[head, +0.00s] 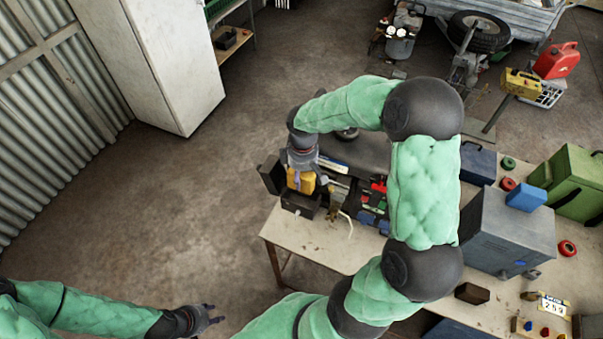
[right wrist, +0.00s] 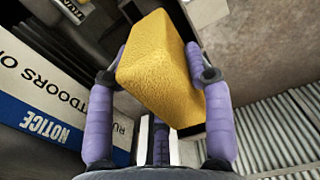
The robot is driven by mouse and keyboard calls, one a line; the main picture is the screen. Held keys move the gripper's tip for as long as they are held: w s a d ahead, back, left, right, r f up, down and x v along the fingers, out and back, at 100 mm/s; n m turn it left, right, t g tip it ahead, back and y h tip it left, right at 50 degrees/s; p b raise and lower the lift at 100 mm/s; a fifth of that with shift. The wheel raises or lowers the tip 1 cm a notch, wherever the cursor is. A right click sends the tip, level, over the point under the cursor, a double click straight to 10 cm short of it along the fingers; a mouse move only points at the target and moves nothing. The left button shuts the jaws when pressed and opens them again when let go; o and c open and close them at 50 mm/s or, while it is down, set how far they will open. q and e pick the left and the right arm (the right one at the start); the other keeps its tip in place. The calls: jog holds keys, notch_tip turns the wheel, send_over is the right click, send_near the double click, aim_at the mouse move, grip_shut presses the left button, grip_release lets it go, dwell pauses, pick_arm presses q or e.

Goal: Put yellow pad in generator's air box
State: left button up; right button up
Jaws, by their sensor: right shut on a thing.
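The yellow pad (head: 306,184) is a foam block, held between the fingers of my right gripper (head: 301,176). In the right wrist view the pad (right wrist: 158,62) is tilted, with a purple finger on each side. The generator's air box (head: 297,204) is a dark open box at the left end of the generator (head: 366,199). The pad is at or just above its opening; I cannot tell whether any of it is inside. My left gripper (head: 215,314) is empty, away from the table at the lower left, with its fingers apart.
A dark upright panel (head: 270,174) stands left of the air box. A notice label (right wrist: 45,120) is on the generator beside the pad. The workbench (head: 335,249) also bears a grey metal box (head: 508,235) and a green case (head: 575,180). The floor to the left is clear.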

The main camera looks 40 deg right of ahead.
jog(key=shift+w+f+b, duration=0.2)
jog(key=shift+f+b, duration=0.2)
jog(key=shift+f, duration=0.4)
jog(key=shift+s+f+b, duration=0.15)
jog(key=shift+f+b, duration=0.3)
jog(key=shift+f, duration=0.05)
jog(key=shift+f+b, duration=1.6)
jog(key=shift+f, duration=0.7)
jog(key=o, duration=0.8)
jog(key=shift+o, duration=0.2)
jog(key=shift+r, duration=0.1)
jog(key=shift+r+p, duration=3.05)
jog(key=shift+r, duration=0.95)
